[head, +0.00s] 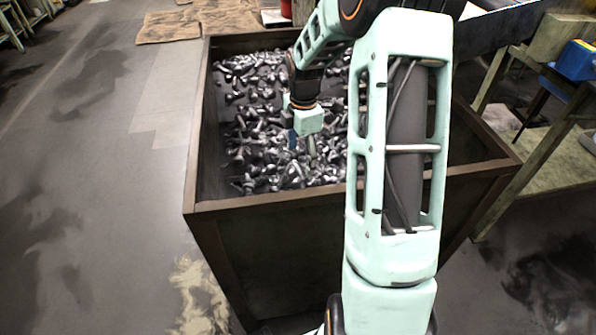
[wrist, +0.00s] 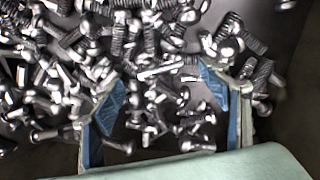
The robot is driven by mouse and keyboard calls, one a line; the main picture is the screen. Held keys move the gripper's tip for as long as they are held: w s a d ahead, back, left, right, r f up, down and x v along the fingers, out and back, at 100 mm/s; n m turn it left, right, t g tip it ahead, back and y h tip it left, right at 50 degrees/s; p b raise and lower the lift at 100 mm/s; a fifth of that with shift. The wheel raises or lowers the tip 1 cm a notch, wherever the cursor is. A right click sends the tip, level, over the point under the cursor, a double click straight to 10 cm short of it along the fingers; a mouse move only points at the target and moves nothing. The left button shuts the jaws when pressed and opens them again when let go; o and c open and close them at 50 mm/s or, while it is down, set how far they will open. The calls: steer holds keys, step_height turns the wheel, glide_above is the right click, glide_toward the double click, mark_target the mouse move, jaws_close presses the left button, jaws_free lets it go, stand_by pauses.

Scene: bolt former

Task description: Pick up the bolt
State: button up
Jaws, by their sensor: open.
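Many silver metal bolts (head: 265,165) lie loose in a heap inside a dark open-topped bin (head: 275,250). They point in all directions and overlap. My gripper (head: 303,143) is inside the bin's outline in the head view, over the heap, pointing down. In the wrist view my gripper (wrist: 160,88) is open, its two blue-padded fingers spread wide. Several bolts (wrist: 160,70) show between and beyond the fingertips, and none is held. I cannot tell exactly how far the fingertips are from the bolts. My arm hides the right part of the bin in the head view.
The bin's brown rim (head: 265,206) and walls surround the heap. A workbench (head: 545,165) with a blue object (head: 577,60) stands to the right. Flattened cardboard (head: 168,27) lies on the floor behind. The floor (head: 100,170) to the left is open.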

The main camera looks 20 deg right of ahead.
mark_target(300, 169)
step_height(300, 169, down, 4)
steer(key=shift+w+a+r+b, duration=0.1)
steer(key=shift+b, duration=0.5)
steer(key=shift+r, duration=0.1)
steer(key=c, duration=1.4)
